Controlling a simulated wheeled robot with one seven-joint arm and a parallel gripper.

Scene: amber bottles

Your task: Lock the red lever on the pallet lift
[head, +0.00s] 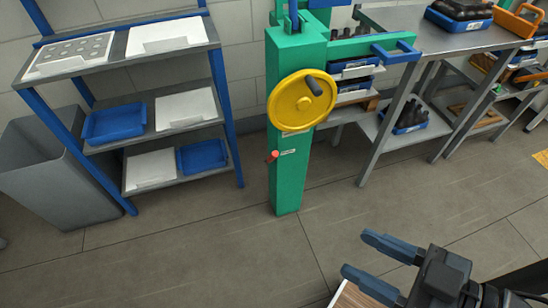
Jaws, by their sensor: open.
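The pallet lift (288,175) is a green upright post with a yellow handwheel (296,104) on its front. The small red lever (272,156) sticks out from the post's left side, below the handwheel, beside a small white label (288,152). My gripper (357,254) is at the lower right with its two dark fingers apart and pointing left. Nothing is between the fingers. It is in front of the lift and to its right, well apart from the red lever.
A blue-framed shelf (226,112) with blue trays and white boards stands at the left, beside a grey bin (35,175). A metal bench (392,112) with trays of dark bottles stands at the right. The floor before the lift is clear. A wooden edge (352,296) shows below my gripper.

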